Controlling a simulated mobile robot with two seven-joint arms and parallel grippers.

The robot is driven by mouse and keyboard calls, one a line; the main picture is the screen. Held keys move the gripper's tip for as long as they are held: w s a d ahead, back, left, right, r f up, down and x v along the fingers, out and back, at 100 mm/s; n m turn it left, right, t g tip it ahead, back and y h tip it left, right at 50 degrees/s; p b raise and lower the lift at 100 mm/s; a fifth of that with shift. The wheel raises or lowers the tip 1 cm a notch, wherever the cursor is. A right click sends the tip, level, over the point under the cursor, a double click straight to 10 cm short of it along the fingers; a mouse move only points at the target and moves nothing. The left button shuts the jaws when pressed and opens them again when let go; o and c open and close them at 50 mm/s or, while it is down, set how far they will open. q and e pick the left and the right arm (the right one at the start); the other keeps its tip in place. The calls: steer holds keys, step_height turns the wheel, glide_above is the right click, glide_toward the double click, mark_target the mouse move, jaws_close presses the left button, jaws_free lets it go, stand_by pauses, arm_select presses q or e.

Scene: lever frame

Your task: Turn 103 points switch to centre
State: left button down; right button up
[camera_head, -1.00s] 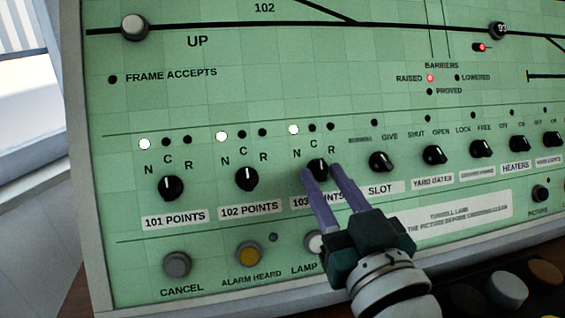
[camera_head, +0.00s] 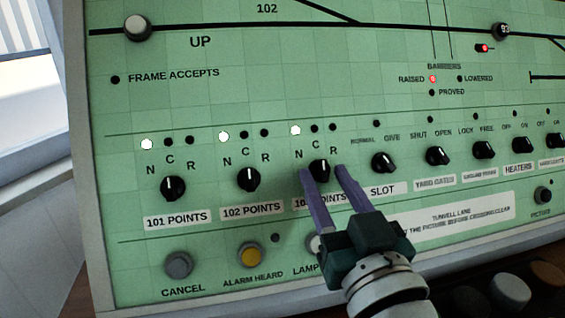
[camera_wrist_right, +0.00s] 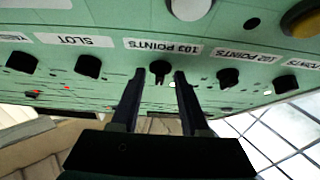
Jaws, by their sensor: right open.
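The 103 points switch (camera_head: 320,171) is a black rotary knob on the green panel, under the marks N, C and R. The lamp over its N (camera_head: 296,130) is lit white; those over C and R are dark. My right gripper (camera_head: 322,171) is open, its two purple fingers on either side of the knob, partly covering its label. In the right wrist view the knob (camera_wrist_right: 160,69) shows between the dark fingertips, with a gap on each side. I cannot tell how close the tips are to the panel. My left gripper is not in view.
The 102 points knob (camera_head: 248,179) and 101 points knob (camera_head: 173,188) are to the left, and the slot knob (camera_head: 383,162) is close on the right. Below are the alarm heard button (camera_head: 249,254), the cancel button (camera_head: 178,264) and a partly hidden lamp button.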

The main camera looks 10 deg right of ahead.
steer(key=s+f, duration=0.1)
steer(key=s, duration=0.8)
steer(key=shift+s+f+p, duration=0.25)
steer(key=shift+s+p, duration=0.1)
steer(key=shift+s, duration=0.05)
steer(key=shift+d, duration=0.2)
